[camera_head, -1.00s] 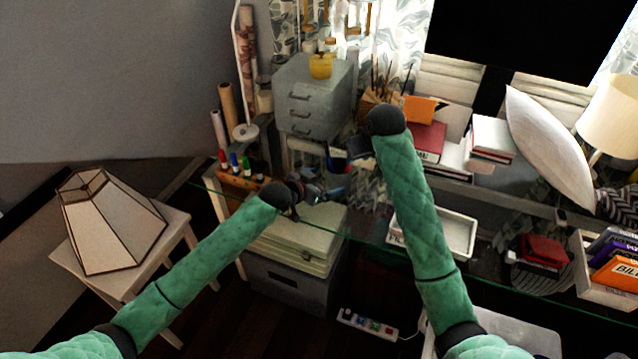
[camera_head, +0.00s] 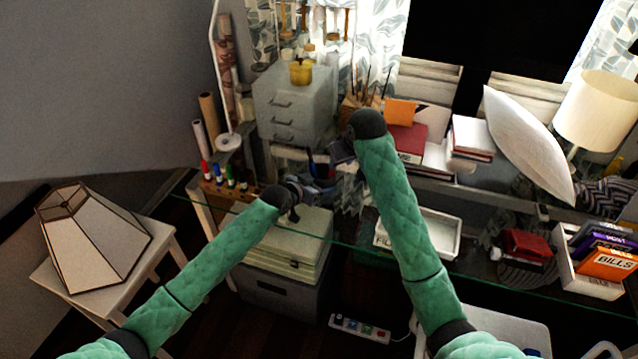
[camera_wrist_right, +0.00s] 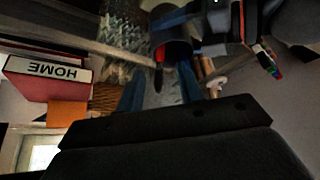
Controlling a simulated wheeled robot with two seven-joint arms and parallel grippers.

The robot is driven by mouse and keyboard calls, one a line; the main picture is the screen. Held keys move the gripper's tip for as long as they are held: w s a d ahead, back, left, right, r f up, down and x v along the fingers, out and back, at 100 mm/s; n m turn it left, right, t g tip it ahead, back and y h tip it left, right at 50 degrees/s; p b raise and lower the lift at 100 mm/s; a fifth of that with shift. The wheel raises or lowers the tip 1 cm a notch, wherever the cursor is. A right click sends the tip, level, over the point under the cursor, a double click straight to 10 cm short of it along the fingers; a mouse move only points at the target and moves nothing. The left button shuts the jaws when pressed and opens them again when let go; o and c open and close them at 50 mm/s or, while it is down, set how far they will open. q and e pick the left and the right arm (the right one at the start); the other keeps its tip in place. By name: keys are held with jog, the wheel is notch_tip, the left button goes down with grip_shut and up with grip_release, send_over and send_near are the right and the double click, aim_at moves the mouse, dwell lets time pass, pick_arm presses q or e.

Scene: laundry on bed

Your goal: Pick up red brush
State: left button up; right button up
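A small red piece with a dark tip, likely the red brush (camera_wrist_right: 158,56), shows in the right wrist view beside or in a dark blue cup (camera_wrist_right: 175,50). It lies between and beyond the blue fingers of my right gripper (camera_wrist_right: 159,76), which are apart with nothing held. In the head view the red piece (camera_head: 311,156) is a small spot behind my two hands. My right gripper (camera_head: 342,152) points left over the glass desk, its fingers mostly hidden. My left gripper (camera_head: 315,190) is lower, over the desk's front part; its finger opening is unclear.
A grey drawer unit (camera_head: 291,108) stands behind. Several coloured markers (camera_head: 226,176) are in a wooden holder at left. A red book (camera_head: 407,141) and a white tray (camera_head: 440,236) lie to the right. The glass desk (camera_head: 360,250) has clear room in front of the tray.

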jog(key=shift+o, duration=0.2)
jog(key=w+a+r+n+g, duration=0.3)
jog(key=a+r+n, duration=0.2)
jog(key=a+n, duration=0.15)
jog(key=n+g+h, duration=0.2)
jog(key=n+h, duration=0.1)
send_over(334, 176)
jog(key=w, duration=0.2)
notch_tip(334, 176, down, 6)
jog(key=r, duration=0.1)
jog(key=shift+m, duration=0.25)
jog(key=shift+s+f, duration=0.25)
jog(key=shift+f, duration=1.2)
jog(key=shift+s+f, duration=0.2)
jog(key=shift+f, duration=1.25)
grip_shut()
